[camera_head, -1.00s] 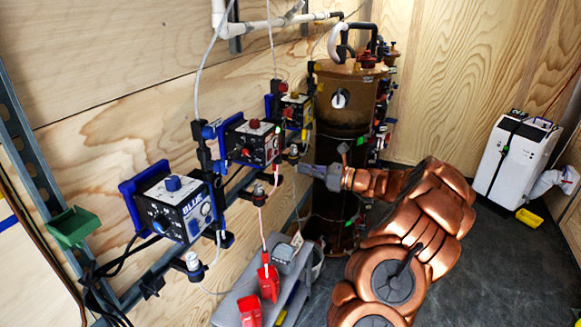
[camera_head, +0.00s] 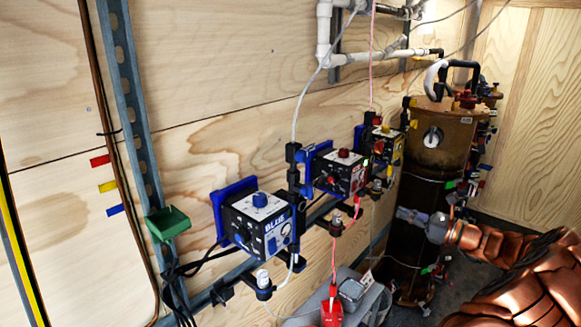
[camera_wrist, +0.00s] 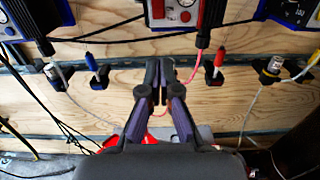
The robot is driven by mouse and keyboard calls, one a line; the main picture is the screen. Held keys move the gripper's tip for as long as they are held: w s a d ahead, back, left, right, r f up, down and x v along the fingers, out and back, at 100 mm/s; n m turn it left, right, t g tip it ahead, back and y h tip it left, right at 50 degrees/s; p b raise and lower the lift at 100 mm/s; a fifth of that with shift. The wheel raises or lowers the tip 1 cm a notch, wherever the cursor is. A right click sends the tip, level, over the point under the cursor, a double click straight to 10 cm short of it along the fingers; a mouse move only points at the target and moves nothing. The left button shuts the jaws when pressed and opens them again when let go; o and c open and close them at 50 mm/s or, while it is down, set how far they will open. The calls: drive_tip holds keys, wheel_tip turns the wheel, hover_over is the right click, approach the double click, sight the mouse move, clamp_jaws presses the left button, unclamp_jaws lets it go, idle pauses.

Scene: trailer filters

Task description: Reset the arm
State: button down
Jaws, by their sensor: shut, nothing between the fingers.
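My copper-coloured arm (camera_head: 520,262) comes in from the lower right in the head view. It is bent, and its outer part reaches left across the brown filter column. My gripper (camera_head: 400,212) is at its end, in front of the column's left side and below the yellow-faced pump box (camera_head: 384,148). In the wrist view my gripper (camera_wrist: 158,70) points at the plywood wall, with its two dark fingers together and nothing between them. It appears apart from the wall and pumps, though a pink tube (camera_wrist: 184,95) passes close by in the picture.
Blue-faced (camera_head: 262,224) and red-faced (camera_head: 338,174) pump boxes sit along the wall rail, with hanging tubes and cables. The brown filter column (camera_head: 440,150) stands behind my gripper. A red item (camera_head: 332,312) and a grey box (camera_head: 352,290) are below. A green bin (camera_head: 167,223) is at left.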

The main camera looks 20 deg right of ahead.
drive_tip(key=a+r+n+g+y, duration=0.1)
drive_tip(key=a+n+g, duration=0.2)
drive_tip(key=a, duration=0.6)
drive_tip(key=s+a+r+n+g+y, duration=0.1)
drive_tip(key=a+r+n+g, duration=0.1)
drive_tip(key=a, duration=0.7)
drive_tip(key=s+a+r+n+g+y, duration=0.1)
drive_tip(key=a+n+g, duration=0.3)
drive_tip(key=a, duration=0.5)
drive_tip(key=shift+s+a+r+n+y, duration=0.15)
drive_tip(key=shift+r+n+y, duration=0.1)
drive_tip(key=shift+n, duration=0.25)
drive_tip(key=shift+s+d+r+n+y, duration=0.1)
drive_tip(key=shift+r+n+y, duration=0.15)
drive_tip(key=shift+n, duration=0.25)
drive_tip(key=s+a+f+n+g+h, duration=0.25)
drive_tip(key=s+a+n+g, duration=0.5)
drive_tip(key=s+a, duration=0.65)
drive_tip(key=s+d+f+n+h, duration=0.2)
drive_tip(key=s+n+h, duration=0.3)
drive_tip(key=s, duration=0.5)
drive_tip(key=s+d+f+n+h, duration=0.3)
drive_tip(key=s+d+n+h, duration=0.1)
drive_tip(key=s, duration=0.7)
drive_tip(key=shift+f+n+g+h, duration=0.2)
drive_tip(key=shift+n+g+h, duration=0.15)
drive_tip(key=shift+n+h, duration=0.65)
